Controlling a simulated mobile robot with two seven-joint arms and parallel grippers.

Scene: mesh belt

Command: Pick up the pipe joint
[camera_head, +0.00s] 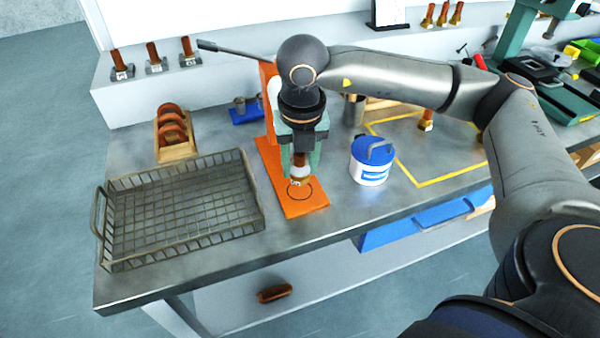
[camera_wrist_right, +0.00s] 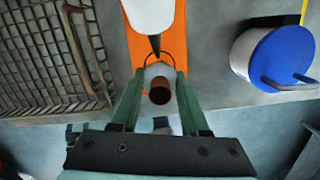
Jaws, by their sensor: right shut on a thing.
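A pipe joint (camera_head: 299,162) with a copper-coloured tube and a pale metal lower part stands upright over the orange base plate (camera_head: 312,204) of the lever press. My right gripper (camera_head: 300,172) reaches down from above with its green fingers on either side of the joint, shut on it. In the right wrist view the joint's round copper end (camera_wrist_right: 159,92) shows between the green fingers (camera_wrist_right: 157,108). Whether the joint's underside touches the plate I cannot tell. My left gripper is in neither view.
A wire basket (camera_head: 185,243) stands left. A blue-lidded white tub (camera_head: 370,174) stands close right of the plate. Behind are a wooden rack (camera_head: 178,152) and the press's lever (camera_head: 235,51). Another pipe joint (camera_head: 427,121) stands inside the yellow outline; several others stand on the back ledge.

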